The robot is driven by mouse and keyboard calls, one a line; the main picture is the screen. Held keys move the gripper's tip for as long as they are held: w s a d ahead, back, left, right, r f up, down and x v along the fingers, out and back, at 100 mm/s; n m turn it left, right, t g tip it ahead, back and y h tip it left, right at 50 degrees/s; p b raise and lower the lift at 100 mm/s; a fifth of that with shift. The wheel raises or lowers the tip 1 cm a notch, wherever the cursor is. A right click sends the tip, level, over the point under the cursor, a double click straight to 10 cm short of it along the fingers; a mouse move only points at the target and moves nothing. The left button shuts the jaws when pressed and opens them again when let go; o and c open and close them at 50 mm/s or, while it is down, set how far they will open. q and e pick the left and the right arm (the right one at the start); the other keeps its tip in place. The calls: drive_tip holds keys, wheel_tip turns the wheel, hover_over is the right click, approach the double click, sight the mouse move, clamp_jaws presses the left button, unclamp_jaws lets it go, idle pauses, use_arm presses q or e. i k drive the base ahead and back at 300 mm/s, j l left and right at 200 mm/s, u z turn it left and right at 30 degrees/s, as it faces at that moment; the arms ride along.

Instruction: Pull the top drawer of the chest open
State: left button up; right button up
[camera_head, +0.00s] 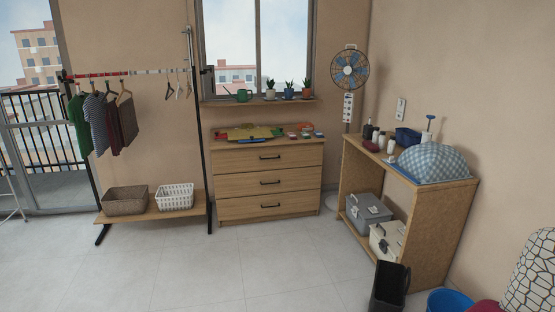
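The wooden chest (232,168) stands against the back wall under the window, in the middle of the view. It has three drawers, each with a dark bar handle. The top drawer (240,160) looks shut, flush with the drawers below it, and its handle (270,157) is near its middle. Folded coloured cloths (252,131) and several small items lie on the chest top.
A clothes rack (209,160) with two baskets on its shelf stands left of the chest. A wooden side table (437,233) stands on the right, a dark bin (389,287) in front of it. The tiled floor (230,265) before the chest is clear.

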sight(266, 150)
drive_tip(key=i+j, duration=0.3)
drive_tip(key=i, duration=0.15)
drive_tip(key=i+j, duration=0.3)
drive_tip(key=i, duration=0.15)
drive_tip(key=i+j+u, duration=0.1)
drive_tip(key=i+j, duration=0.2)
drive_tip(key=i, duration=0.2)
drive_tip(key=i+j, duration=0.25)
drive_tip(key=i, duration=0.2)
drive_tip(key=i+j, duration=0.25)
drive_tip(key=i, duration=0.25)
drive_tip(key=i+j+u, duration=0.1)
drive_tip(key=i+j, duration=0.2)
drive_tip(key=i, duration=0.15)
drive_tip(key=i+l, duration=0.15)
drive_tip(key=i, duration=0.35)
drive_tip(key=i+l+u, duration=0.1)
drive_tip(key=i, duration=0.4)
drive_tip(key=i+l, duration=0.3)
drive_tip(key=i, duration=0.2)
drive_tip(key=j+u, duration=0.05)
